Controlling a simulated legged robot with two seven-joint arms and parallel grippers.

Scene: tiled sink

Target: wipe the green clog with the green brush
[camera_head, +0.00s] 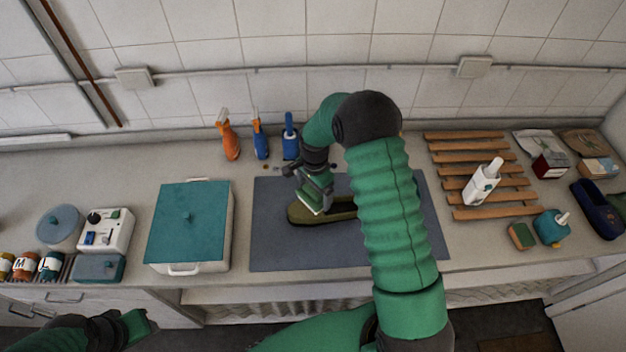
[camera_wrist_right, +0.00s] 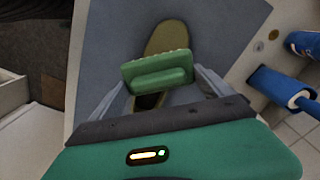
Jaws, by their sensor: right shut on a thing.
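The green clog (camera_head: 340,209) lies on a grey-blue mat (camera_head: 273,247) in the middle of the counter. It also shows in the right wrist view (camera_wrist_right: 167,38), with its far part visible beyond the brush. My right gripper (camera_head: 312,185) is shut on the green brush (camera_head: 315,197), which it holds at or just over the clog's left part. In the right wrist view the brush (camera_wrist_right: 158,72) sits between the two fingers and hides the clog's middle. I cannot tell whether the bristles touch the clog. My left gripper (camera_head: 138,325) is low at the left, away from the counter; its fingers are unclear.
Orange (camera_head: 229,135) and blue (camera_head: 260,140) spray bottles stand behind the mat. A teal-lidded box (camera_head: 190,222) is left of it. A wooden rack (camera_head: 470,165) with a white bottle (camera_head: 482,184), a sponge (camera_head: 520,236) and blue clogs (camera_head: 592,203) are at right.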

